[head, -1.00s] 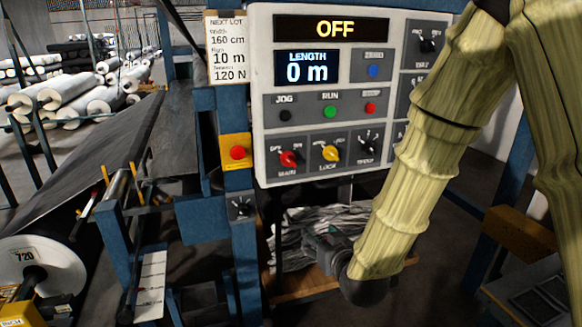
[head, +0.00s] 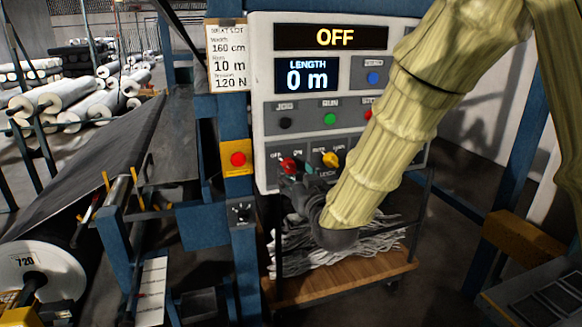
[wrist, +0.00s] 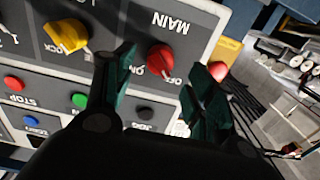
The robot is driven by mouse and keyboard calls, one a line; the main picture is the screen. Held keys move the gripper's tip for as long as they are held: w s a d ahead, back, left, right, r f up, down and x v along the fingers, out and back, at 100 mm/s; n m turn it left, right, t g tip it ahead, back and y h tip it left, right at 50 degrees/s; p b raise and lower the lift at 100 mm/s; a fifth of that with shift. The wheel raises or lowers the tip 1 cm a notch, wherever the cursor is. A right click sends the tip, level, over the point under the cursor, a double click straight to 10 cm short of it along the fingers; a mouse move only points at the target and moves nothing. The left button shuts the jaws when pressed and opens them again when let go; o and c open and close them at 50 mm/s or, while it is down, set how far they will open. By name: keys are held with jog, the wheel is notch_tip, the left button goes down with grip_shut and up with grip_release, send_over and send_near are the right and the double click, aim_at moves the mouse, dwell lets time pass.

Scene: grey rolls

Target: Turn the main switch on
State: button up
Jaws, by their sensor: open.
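The main switch is a red knob (head: 288,165) at the lower left of the grey control panel (head: 262,130). In the wrist view the red knob (wrist: 160,57) shows upside down beside the word MAIN, and its pointer seems turned toward OFF. The panel's top display (head: 335,37) reads OFF. My gripper (head: 296,182) is just below and in front of the knob in the head view, partly hidden by my arm. In the wrist view my gripper (wrist: 163,68) is open, its dark green fingers on either side of the knob, with nothing between them gripped.
A yellow lock knob (wrist: 68,36) is close beside one finger. A red button on a yellow box (head: 237,159) is left of the panel. Run (head: 329,119) and other buttons are above. A wooden cart (head: 340,278) with grey scraps stands below.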

aim_at(291, 170)
jog(key=shift+p+x, duration=0.4)
jog(key=shift+x, duration=1.7)
jog(key=c, duration=1)
